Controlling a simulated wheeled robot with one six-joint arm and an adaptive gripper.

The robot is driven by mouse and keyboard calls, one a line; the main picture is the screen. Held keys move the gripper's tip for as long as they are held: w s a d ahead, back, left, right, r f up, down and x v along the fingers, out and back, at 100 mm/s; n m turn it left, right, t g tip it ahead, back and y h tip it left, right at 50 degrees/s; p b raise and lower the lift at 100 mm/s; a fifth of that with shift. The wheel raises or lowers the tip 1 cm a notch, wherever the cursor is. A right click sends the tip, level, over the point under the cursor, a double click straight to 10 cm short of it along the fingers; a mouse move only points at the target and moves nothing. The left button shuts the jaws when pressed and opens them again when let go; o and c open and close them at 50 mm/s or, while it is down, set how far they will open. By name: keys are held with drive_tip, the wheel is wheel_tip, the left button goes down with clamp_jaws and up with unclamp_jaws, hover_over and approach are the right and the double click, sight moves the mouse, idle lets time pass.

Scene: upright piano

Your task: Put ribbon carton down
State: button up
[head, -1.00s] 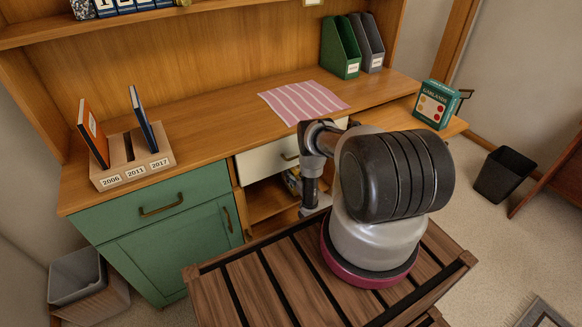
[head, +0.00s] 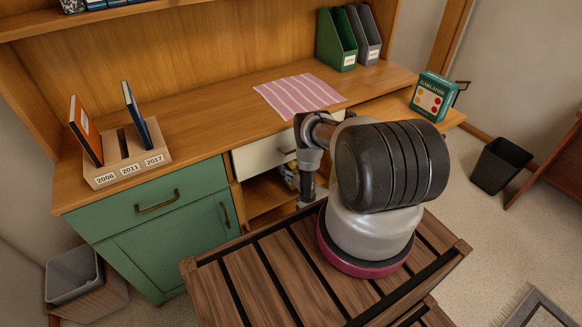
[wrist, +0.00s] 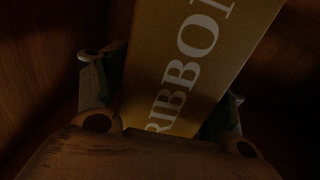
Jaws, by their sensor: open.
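The ribbon carton (wrist: 205,60) shows in the wrist view as a tan-yellow box with large white letters, part of the word "RIBBON". It is tilted in the picture and runs out of the top of the view. My gripper (wrist: 164,92) is open, with one finger on each side of the carton's lower end. The dim light hides whether either finger touches it. In the head view my arm reaches down in front of the open cubby (head: 268,194) under the cream drawer. The gripper's fingertips and the carton cannot be made out clearly there.
Dark wooden walls (wrist: 45,60) close in around the gripper in the wrist view. The cream drawer front (head: 258,157) is just above the cubby, and a green cabinet (head: 165,245) stands to its left. A slatted wooden surface (head: 255,290) lies in front, under my arm.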

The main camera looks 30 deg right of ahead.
drive_tip(key=s, duration=1.2)
drive_tip(key=shift+d, duration=0.2)
